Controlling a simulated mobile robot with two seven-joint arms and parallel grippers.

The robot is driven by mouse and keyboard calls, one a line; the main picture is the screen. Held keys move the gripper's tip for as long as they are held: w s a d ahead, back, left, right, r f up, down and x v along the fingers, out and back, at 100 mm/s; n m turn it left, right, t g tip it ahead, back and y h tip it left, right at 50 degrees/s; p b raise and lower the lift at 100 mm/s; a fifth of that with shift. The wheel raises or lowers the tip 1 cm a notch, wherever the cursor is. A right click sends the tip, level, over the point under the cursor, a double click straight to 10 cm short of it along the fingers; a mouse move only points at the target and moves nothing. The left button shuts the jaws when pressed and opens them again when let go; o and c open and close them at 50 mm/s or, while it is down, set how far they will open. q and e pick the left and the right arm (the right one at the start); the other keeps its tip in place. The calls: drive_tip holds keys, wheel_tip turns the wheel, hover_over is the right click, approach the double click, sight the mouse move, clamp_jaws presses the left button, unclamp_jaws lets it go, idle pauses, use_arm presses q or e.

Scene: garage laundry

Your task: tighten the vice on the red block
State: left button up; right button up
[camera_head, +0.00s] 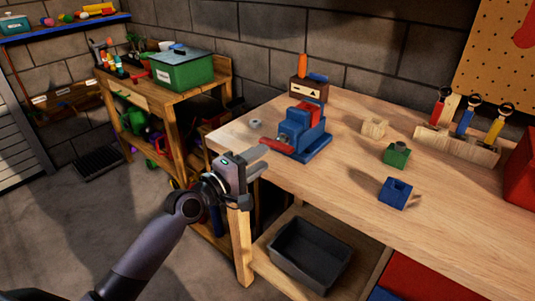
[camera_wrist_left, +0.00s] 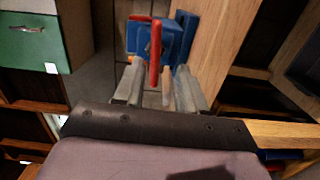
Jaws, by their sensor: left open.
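The blue vice (camera_head: 296,127) stands near the left corner of the workbench. Its red handle (camera_head: 277,145) faces my left gripper (camera_head: 264,159), which is open just in front of it, beyond the bench edge. In the left wrist view the handle (camera_wrist_left: 155,52) stands upright and appears between the two grey fingers (camera_wrist_left: 159,68), with the vice body (camera_wrist_left: 173,45) behind it. I cannot tell whether the fingers touch the handle. My right gripper is not in view.
A wooden holder (camera_head: 308,90) stands behind the vice. A metal nut (camera_head: 255,124) lies to its left. Wooden (camera_head: 374,127), green (camera_head: 396,154) and blue (camera_head: 395,192) blocks lie to its right. A grey bin (camera_head: 310,253) sits below the bench top. The bench front is clear.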

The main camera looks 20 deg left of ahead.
sight(276, 143)
use_arm(q)
drive_tip(key=g+h+b, duration=0.1)
drive_tip(key=w+a+m+g+h+b, duration=0.1)
drive_tip(key=h+b, duration=0.1)
drive_tip(key=w+a+m+h+b, duration=0.1)
drive_tip(key=h+b, duration=0.1)
drive_tip(key=shift+r+g, duration=0.25)
drive_tip(key=shift+g, duration=0.15)
drive_tip(key=x, duration=0.4)
drive_tip(key=shift+w+d, duration=0.25)
drive_tip(key=shift+x, duration=0.75)
drive_tip(key=shift+f, duration=0.1)
drive_tip(key=shift+c, duration=0.3)
drive_tip(key=shift+m, duration=0.3)
clamp_jaws()
